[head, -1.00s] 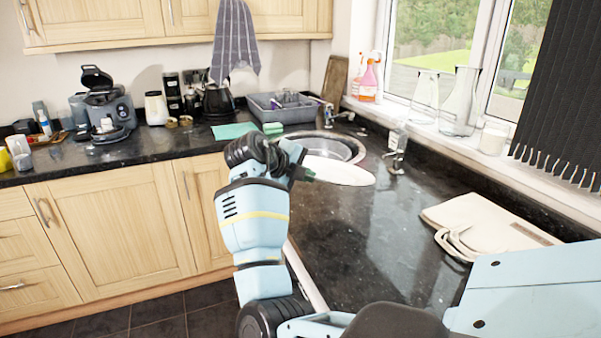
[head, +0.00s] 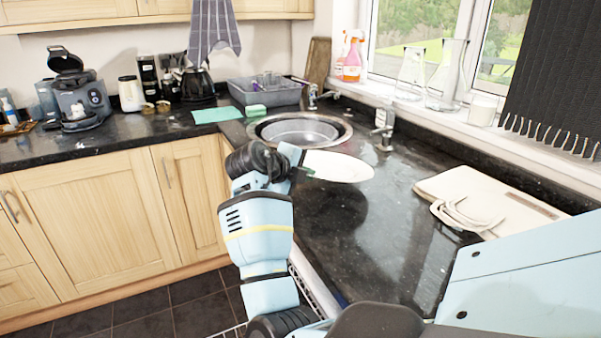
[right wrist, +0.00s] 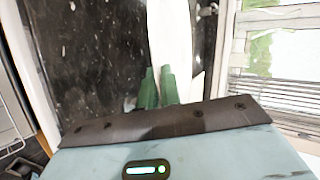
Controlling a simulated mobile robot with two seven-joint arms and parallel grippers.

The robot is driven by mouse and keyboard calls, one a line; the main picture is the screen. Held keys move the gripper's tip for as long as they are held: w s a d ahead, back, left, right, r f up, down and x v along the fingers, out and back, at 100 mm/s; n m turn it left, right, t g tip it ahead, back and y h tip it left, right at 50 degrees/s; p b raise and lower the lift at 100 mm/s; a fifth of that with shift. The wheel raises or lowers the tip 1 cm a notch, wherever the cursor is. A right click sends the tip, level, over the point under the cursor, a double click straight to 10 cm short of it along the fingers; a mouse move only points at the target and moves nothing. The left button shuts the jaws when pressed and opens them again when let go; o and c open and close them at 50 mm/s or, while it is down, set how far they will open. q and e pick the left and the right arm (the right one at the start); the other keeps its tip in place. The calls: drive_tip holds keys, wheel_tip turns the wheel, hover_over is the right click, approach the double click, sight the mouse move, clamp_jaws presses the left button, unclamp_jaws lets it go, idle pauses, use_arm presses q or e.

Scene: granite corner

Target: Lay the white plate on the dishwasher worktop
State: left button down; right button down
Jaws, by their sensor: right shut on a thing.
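The white plate (head: 338,166) is held out over the dark worktop just in front of the sink in the head view. My right gripper (head: 305,170) is shut on its left edge. In the right wrist view the green fingertips (right wrist: 158,88) are closed together at the white plate (right wrist: 172,40), which runs up out of the frame. The dark speckled worktop (head: 365,240) lies below the plate; a dark shadow shows on it. I cannot tell the exact gap between plate and worktop. My left gripper is not in view.
The round sink (head: 300,130) and its tap (head: 384,125) are behind the plate. A cream board (head: 490,200) with pale handles lies at the right. A grey dish tub (head: 265,92) and green cloth (head: 216,114) are at the back. A white wire rack (head: 312,290) shows below the front edge.

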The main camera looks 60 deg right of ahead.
drive_tip(key=shift+f+b, duration=0.7)
drive_tip(key=shift+f, duration=0.55)
drive_tip(key=c, duration=1.7)
unclamp_jaws()
drive_tip(key=shift+o, duration=0.9)
drive_tip(key=o, duration=0.3)
drive_tip(key=shift+f, duration=0.1)
drive_tip(key=shift+o, duration=0.2)
